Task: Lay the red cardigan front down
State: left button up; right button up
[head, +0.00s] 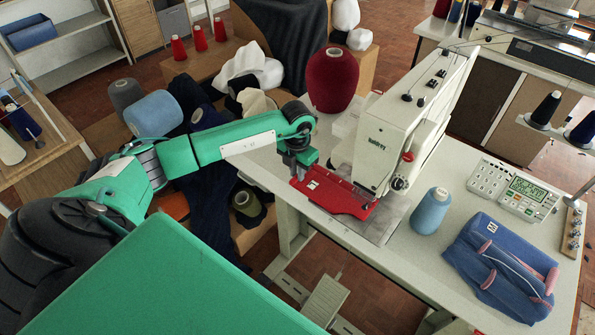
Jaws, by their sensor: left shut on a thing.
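The red cardigan front (338,196) is a flat red piece with a small white label at its left end. It reaches across the front left of the white sewing machine (410,125), with its right end close to the needle area. My left gripper (299,172) comes down on its far left end and is shut on it. The fingertips are small and partly hidden, and I cannot tell whether the piece touches the table all along. My right gripper is not in view.
On the sewing table (450,262) stand a blue thread cone (430,210), a control panel (513,190) and a folded blue garment (503,265). A large dark red cone (332,80) stands behind my left gripper. Yarn cones and dark cloth crowd the left side.

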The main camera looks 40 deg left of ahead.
pick_arm(q)
jog(key=s+p, duration=0.1)
jog(key=s, duration=0.5)
jog(key=shift+a, duration=0.2)
dwell(0.4)
jog(key=shift+s+a+r+p, duration=0.1)
jog(key=shift+s+r+p, duration=0.25)
jog(key=shift+s, duration=0.45)
jog(key=shift+s+a+r+p, duration=0.1)
jog(key=shift+s+r+p, duration=0.2)
jog(key=shift+s, duration=0.55)
jog(key=shift+s+r+p, duration=0.3)
jog(key=shift+s+r, duration=0.05)
jog(key=shift+s, duration=0.45)
jog(key=shift+r+p, duration=1.2)
jog(key=shift+r, duration=1.3)
